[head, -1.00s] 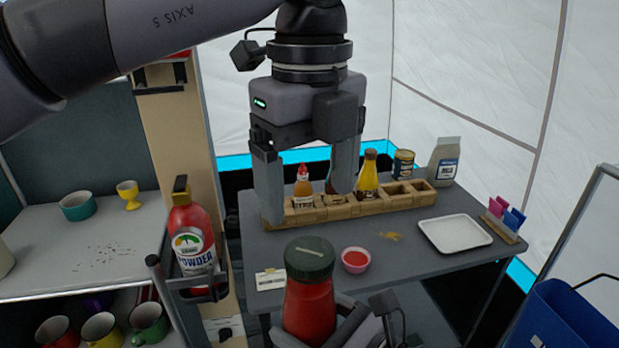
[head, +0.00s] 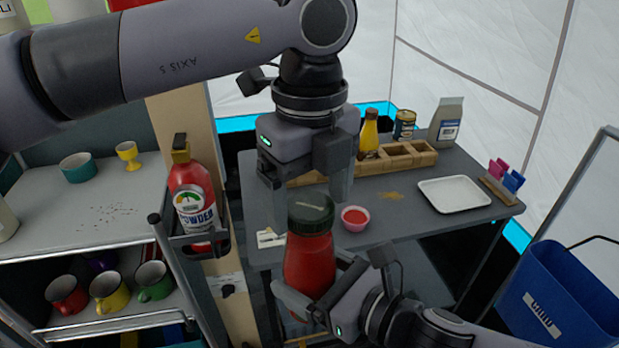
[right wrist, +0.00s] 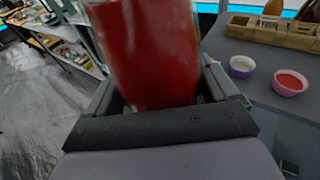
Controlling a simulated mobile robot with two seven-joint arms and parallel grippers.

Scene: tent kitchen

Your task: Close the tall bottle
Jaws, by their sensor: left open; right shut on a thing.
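A red bottle (head: 309,266) with a dark green lid (head: 311,212) stands upright in my right gripper (head: 322,288), which is shut on its body. The red body also fills the top of the right wrist view (right wrist: 150,55). The lid sits on the bottle's top; I cannot tell whether it is tight. My left gripper (head: 308,208) is open and points down over the bottle, with its fingers to either side of the lid. I cannot tell whether either finger touches it.
A grey table (head: 410,215) behind carries a wooden rack (head: 400,158), a pink bowl of red sauce (head: 355,218) and a white tray (head: 455,194). A powder bottle (head: 192,200) sits in a holder at left. A blue bin (head: 560,300) stands at right.

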